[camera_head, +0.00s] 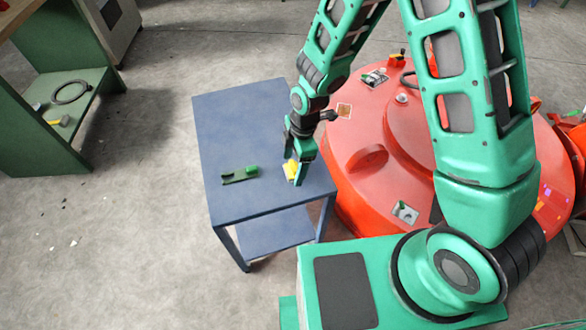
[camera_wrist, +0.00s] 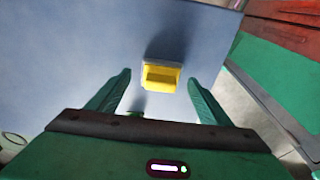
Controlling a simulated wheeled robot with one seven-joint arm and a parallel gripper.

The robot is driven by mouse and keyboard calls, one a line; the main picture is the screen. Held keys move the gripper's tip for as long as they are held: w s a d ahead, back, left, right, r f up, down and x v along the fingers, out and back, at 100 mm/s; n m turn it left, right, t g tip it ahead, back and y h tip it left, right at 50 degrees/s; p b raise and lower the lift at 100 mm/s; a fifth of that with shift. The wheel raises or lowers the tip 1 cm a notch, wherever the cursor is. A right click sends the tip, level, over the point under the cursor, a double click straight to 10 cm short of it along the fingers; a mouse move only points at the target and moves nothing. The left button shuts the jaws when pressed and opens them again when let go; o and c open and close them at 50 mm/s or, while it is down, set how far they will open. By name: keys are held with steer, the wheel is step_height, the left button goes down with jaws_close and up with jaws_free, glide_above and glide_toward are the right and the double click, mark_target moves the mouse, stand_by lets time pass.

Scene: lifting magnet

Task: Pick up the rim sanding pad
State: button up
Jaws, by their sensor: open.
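The rim sanding pad appears to be the small yellow block (camera_head: 290,170) near the right edge of the blue table (camera_head: 235,110). In the wrist view the yellow block (camera_wrist: 161,78) shows a pale rim around a yellow face and lies on the blue top. My gripper (camera_head: 297,172) is over it, pointing down, and partly hides it in the head view. In the wrist view my gripper (camera_wrist: 160,85) is open, with one green finger on each side of the block and a gap on both sides. The fingers do not touch it.
A dark green tool (camera_head: 240,174) with a brighter green end lies left of the block on the table. A large red lifting magnet (camera_head: 400,150) stands close to the table's right side. A green shelf (camera_head: 60,110) stands far left. The table's left part is clear.

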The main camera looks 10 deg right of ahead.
mark_target(291, 165)
steer(key=shift+f, duration=0.15)
steer(key=c, duration=1.1)
steer(key=shift+c, duration=0.2)
steer(key=shift+r, duration=0.5)
step_height(291, 165, up, 4)
steer(key=shift+a+f, duration=0.1)
steer(key=shift+f, duration=0.15)
steer(key=s+a+r, duration=0.6)
steer(key=s+a, duration=0.1)
steer(key=s, duration=0.2)
steer(key=shift+s+r, duration=0.15)
steer(key=shift+r, duration=0.15)
